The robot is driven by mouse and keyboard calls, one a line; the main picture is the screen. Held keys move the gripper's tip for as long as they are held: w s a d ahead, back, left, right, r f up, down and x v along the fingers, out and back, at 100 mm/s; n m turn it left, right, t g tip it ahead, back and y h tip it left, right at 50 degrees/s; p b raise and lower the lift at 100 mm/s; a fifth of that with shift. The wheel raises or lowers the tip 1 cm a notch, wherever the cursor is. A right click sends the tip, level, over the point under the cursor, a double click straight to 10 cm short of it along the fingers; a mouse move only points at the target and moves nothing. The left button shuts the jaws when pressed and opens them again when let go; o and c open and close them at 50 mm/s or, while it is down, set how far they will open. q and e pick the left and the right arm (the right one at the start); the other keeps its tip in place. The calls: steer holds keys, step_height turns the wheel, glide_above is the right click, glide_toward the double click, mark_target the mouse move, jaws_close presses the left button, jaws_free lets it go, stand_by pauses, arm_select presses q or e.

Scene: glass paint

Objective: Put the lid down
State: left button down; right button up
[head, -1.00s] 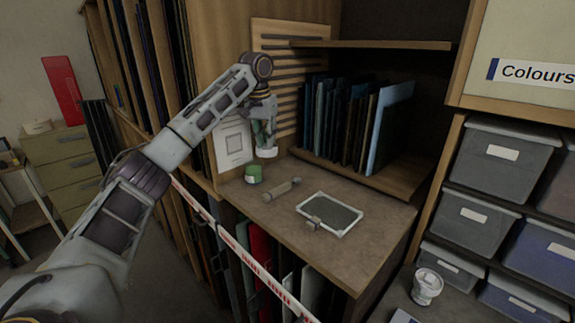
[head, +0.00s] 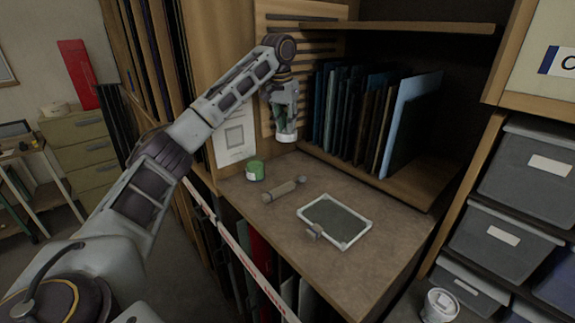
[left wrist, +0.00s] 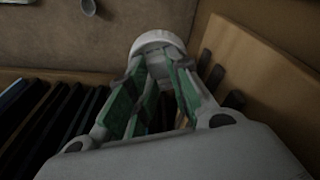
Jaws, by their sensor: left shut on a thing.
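The lid (head: 286,137) is white and round. My left gripper (head: 286,122) is shut on it and holds it above the back of the brown worktop, in front of the slatted panel. In the left wrist view the lid (left wrist: 158,42) shows between the green-padded fingertips (left wrist: 158,68). A small green jar (head: 255,170) with a pale label stands on the worktop (head: 285,230), below and left of the lid. The lid is apart from the jar. My right gripper is not in view.
A roller-like tool (head: 284,189) and a framed dark panel (head: 335,221) lie on the worktop. Upright glass sheets (head: 365,115) stand in the rack at the back right. A white tub (head: 440,306) is lower right. Red-and-white tape (head: 240,255) runs along the front.

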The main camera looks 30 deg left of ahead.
arm_select(q)
steer(key=shift+f, duration=0.1)
steer(key=shift+f+p, duration=0.5)
steer(key=shift+f, duration=2.55)
steer(key=shift+f+p, duration=0.35)
steer(key=shift+f, duration=1.55)
steer(key=c, duration=1.3)
jaws_free()
steer(key=shift+o, duration=0.2)
steer(key=r, duration=0.3)
steer(key=s+r+b, duration=0.1)
steer(key=r, duration=0.2)
steer(key=r+b, duration=0.1)
steer(key=r, duration=0.3)
steer(key=shift+s, duration=0.3)
steer(key=shift+s+r, duration=0.15)
steer(key=shift+r, duration=0.8)
